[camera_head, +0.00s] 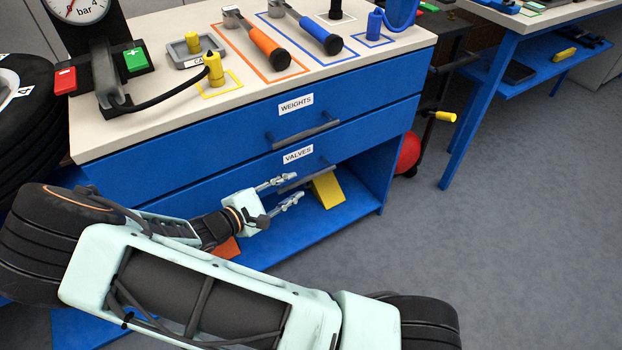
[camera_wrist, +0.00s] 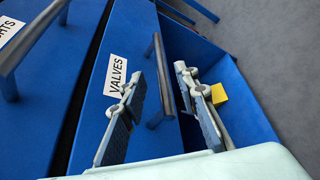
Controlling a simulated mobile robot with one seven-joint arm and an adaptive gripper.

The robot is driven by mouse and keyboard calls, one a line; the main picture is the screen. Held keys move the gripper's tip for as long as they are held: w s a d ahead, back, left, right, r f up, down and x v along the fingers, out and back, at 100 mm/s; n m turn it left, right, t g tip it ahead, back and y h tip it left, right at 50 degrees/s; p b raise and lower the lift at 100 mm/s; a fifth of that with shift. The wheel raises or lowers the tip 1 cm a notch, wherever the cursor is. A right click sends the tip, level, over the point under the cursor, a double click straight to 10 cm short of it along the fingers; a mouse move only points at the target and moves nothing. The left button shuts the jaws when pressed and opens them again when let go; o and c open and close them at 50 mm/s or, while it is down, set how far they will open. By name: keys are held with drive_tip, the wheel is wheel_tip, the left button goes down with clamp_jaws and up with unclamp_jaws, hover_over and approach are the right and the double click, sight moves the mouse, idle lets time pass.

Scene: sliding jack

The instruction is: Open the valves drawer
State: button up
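The valves drawer (camera_head: 235,166) is the lower blue drawer of the workbench, with a white VALVES label (camera_head: 298,155) and a grey bar handle (camera_head: 315,174). It looks shut, about flush with the drawer above. My gripper (camera_head: 294,188) is open at the left end of this handle. In the wrist view the handle (camera_wrist: 160,70) shows between the two fingers of my gripper (camera_wrist: 158,75), with a gap on both sides. I cannot tell whether the fingertips reach past the bar. The VALVES label (camera_wrist: 115,75) is partly covered by the left finger.
The weights drawer (camera_head: 200,131) with its own handle (camera_head: 303,132) is directly above. An open blue shelf below holds a yellow wedge (camera_head: 327,190) and an orange thing (camera_head: 227,248). Tools lie on the bench top (camera_head: 160,45). Grey floor (camera_head: 500,220) is clear to the right.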

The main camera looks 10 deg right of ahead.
sight(305, 180)
drive_tip(key=b+x, duration=0.1)
drive_tip(key=x, duration=0.6)
drive_tip(key=shift+w+d+f+b, duration=0.1)
drive_tip(key=shift+w+d+b, duration=0.15)
drive_tip(key=shift+d+b, duration=0.1)
drive_tip(key=shift+c, duration=0.4)
clamp_jaws()
